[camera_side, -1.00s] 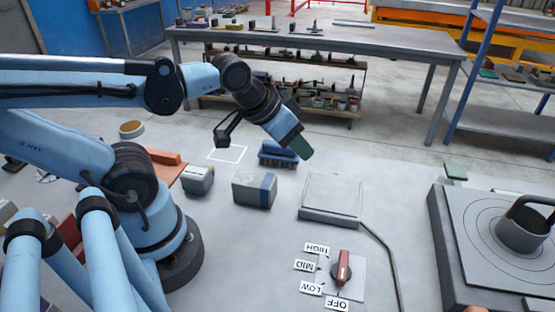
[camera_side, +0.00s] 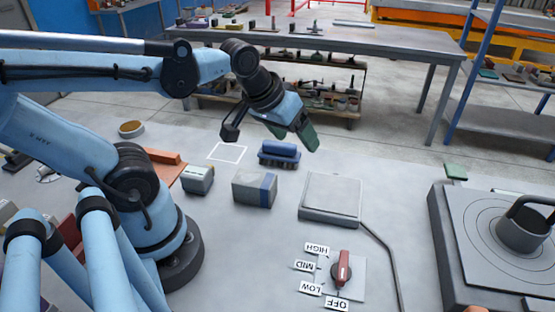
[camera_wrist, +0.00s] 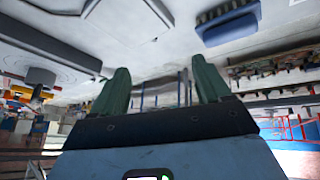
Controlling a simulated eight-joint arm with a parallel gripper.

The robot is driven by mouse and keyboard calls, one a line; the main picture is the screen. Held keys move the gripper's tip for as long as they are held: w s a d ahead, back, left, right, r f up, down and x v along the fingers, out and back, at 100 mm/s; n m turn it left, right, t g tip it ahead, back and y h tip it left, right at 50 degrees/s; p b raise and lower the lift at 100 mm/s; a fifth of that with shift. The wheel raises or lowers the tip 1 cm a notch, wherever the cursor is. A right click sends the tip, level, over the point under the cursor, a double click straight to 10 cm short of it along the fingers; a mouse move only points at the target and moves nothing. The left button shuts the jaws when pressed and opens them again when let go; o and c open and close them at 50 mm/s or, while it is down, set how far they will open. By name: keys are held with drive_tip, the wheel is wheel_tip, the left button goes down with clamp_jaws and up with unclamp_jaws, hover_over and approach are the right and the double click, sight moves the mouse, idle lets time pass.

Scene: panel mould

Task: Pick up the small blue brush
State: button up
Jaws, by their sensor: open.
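The small blue brush (camera_side: 280,152) lies on the grey worktop, near its far edge in the side view. It has a blue back above a dark lower part. It also shows at the upper right of the wrist view (camera_wrist: 230,24). My gripper (camera_side: 300,138) is above and slightly to the right of the brush in the side view. Its green fingers (camera_wrist: 163,85) are apart with nothing between them in the wrist view. The brush is outside the fingers, and the gripper does not hold it.
A grey box with a blue band (camera_side: 254,189) stands in front of the brush. A flat grey plate (camera_side: 331,198) lies to the right, with a dial panel (camera_side: 341,276) nearer. A hotplate (camera_side: 460,245) with a mug (camera_side: 523,226) is at far right. A white outlined square (camera_side: 228,152) is bare.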

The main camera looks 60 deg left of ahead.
drive_tip(key=w+a+n+g, duration=0.25)
drive_tip(key=a+n, duration=0.35)
drive_tip(key=n, duration=0.6)
drive_tip(key=n+g+h, duration=0.1)
drive_tip(key=n+g, duration=0.2)
drive_tip(key=n, duration=0.8)
approach(279, 143)
drive_tip(key=shift+w+d+f, duration=0.1)
drive_tip(key=shift+d+f, duration=0.05)
drive_tip(key=shift+f, duration=1.65)
drive_tip(key=shift+w+d+f, duration=0.1)
drive_tip(key=shift+f, duration=1.7)
drive_tip(key=shift+w+d+f, duration=0.1)
drive_tip(key=shift+d+f, duration=0.05)
drive_tip(key=shift+f, duration=1.65)
drive_tip(key=c, duration=1.2)
drive_tip(key=shift+r, duration=0.1)
